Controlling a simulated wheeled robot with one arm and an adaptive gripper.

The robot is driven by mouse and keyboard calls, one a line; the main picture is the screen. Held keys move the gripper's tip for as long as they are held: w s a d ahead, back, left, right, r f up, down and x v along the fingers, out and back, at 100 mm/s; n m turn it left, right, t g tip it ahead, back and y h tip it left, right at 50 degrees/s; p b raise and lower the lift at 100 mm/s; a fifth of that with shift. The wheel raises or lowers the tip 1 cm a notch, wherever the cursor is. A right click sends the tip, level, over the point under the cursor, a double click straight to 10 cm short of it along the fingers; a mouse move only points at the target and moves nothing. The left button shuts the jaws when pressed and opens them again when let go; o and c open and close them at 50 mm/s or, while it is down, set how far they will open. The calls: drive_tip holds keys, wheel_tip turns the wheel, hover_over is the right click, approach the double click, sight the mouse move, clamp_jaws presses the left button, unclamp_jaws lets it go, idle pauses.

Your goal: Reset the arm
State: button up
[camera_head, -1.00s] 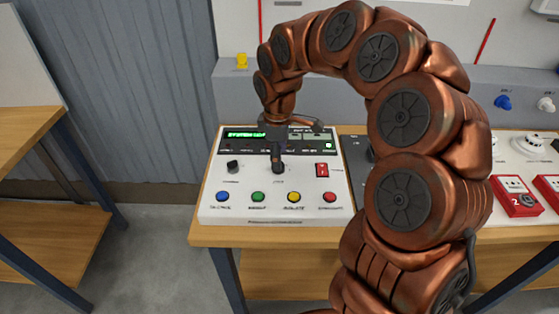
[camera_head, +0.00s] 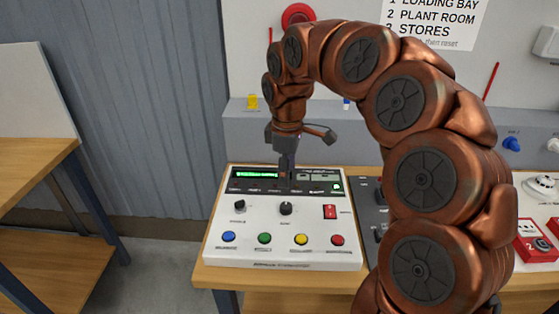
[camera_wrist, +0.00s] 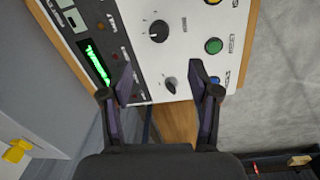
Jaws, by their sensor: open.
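My copper-coloured arm arches over the bench from the right in the head view. My gripper (camera_head: 286,170) hangs down just above the back part of a white control panel (camera_head: 282,256). In the wrist view my gripper (camera_wrist: 162,88) is open, its two dark fingers apart with nothing between them. The panel has a green lit display (camera_head: 256,175), a black left knob (camera_head: 239,205), a black centre knob (camera_head: 286,208), a red switch (camera_head: 330,211) and a row of blue, green, yellow and red buttons.
A wooden bench (camera_head: 215,277) carries the panel, with a dark panel beside it and red boxes (camera_head: 531,246) at the right. A grey ledge (camera_head: 240,130) runs behind. Another wooden table (camera_head: 30,160) stands at the left. A sign (camera_head: 435,22) lists loading bay, plant room, stores.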

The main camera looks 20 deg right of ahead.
drive_tip(key=s+f+m, duration=0.2)
drive_tip(key=s+m, duration=0.2)
drive_tip(key=s, duration=0.7)
drive_tip(key=s+f+m+g, duration=0.1)
drive_tip(key=s+m, duration=0.3)
drive_tip(key=s, duration=0.7)
drive_tip(key=s+f+m+g, duration=0.1)
drive_tip(key=s+f+m, duration=0.3)
drive_tip(key=s, duration=0.7)
drive_tip(key=shift+s+d, duration=0.2)
drive_tip(key=shift+s, duration=0.15)
drive_tip(key=shift+c, duration=0.3)
